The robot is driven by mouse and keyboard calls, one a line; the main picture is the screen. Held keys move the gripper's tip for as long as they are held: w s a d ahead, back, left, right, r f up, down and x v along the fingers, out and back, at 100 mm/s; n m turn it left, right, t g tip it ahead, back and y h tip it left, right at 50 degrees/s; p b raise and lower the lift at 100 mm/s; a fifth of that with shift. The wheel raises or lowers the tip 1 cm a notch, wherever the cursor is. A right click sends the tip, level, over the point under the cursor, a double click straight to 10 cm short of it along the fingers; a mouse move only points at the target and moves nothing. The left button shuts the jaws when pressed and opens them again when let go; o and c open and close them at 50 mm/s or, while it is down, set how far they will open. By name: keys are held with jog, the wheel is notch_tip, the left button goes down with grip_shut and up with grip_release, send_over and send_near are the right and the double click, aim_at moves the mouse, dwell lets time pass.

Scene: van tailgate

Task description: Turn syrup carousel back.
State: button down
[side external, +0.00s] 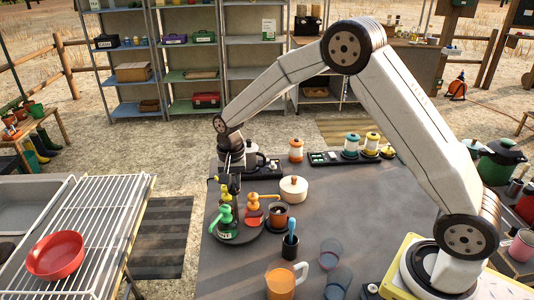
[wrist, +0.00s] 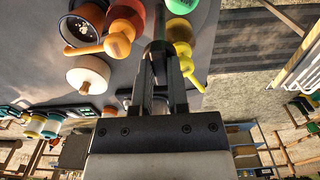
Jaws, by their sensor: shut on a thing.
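The syrup carousel (side external: 238,236) is a dark round stand near the left edge of the grey table. It carries a green pump bottle (side external: 226,218), an orange pump bottle (side external: 254,206) and a red part. My gripper (side external: 232,188) points down over the carousel from behind. In the wrist view my gripper (wrist: 160,75) is shut on a dark upright post (wrist: 159,35) among the bottles. Part of the carousel's base is hidden.
A dark pot of brown contents (side external: 278,211) stands close right of the carousel. A white lidded pot (side external: 293,189) is behind it. A wire rack with a red bowl (side external: 56,256) is left.

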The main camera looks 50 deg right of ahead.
jog(key=shift+m, duration=0.4)
jog(key=m, duration=2.2)
jog(key=shift+m, duration=0.4)
dwell(0.4)
jog(key=c, duration=0.6)
grip_release()
jog(key=shift+r, duration=0.1)
